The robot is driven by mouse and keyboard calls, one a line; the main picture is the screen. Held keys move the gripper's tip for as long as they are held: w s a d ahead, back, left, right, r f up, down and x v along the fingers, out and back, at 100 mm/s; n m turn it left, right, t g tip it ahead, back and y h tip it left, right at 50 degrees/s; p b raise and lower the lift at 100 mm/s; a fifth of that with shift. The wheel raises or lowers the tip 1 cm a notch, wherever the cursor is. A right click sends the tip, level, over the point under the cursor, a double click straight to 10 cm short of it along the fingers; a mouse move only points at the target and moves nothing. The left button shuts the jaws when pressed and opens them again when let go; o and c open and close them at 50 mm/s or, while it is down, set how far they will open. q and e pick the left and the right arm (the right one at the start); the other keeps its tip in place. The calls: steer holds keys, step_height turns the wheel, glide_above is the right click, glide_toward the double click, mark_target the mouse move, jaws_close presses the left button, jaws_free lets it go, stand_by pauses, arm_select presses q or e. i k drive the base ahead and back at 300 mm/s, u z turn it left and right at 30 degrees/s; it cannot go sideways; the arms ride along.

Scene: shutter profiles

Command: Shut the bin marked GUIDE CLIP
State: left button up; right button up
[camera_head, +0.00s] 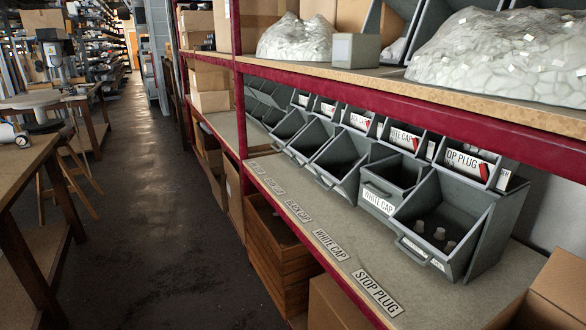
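A row of grey tilting bins stands on the middle shelf. No label that I can read says GUIDE CLIP. The nearest bin, the STOP PLUG bin (440,235), is tipped forward and open, with a few small pale pieces inside. Beside it is the WHITE CAP bin (377,203), its front label facing out and its top open to view. Farther along, a bin with a dark interior (338,165) and several smaller bins are tipped open. Labels on the far bins are too small or angled to read. Neither of my grippers is in view.
Shelf-edge tags read STOP PLUG (377,292), WHITE CAP (330,244) and BLACK CAP (297,211); farther tags are illegible. A red-edged upper shelf (400,95) overhangs the bins. Wooden crate (275,250) and cardboard boxes sit below. The aisle floor (150,200) is clear; a workbench (25,170) stands left.

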mark_target(319, 134)
steer(key=u, duration=0.8)
steer(key=k, duration=1.05)
steer(key=u, duration=1.2)
steer(key=i, duration=0.45)
steer(key=z, duration=0.6)
steer(key=i, duration=2)
steer(key=z, duration=1.35)
steer(key=i, duration=1.2)
steer(key=z, duration=1.3)
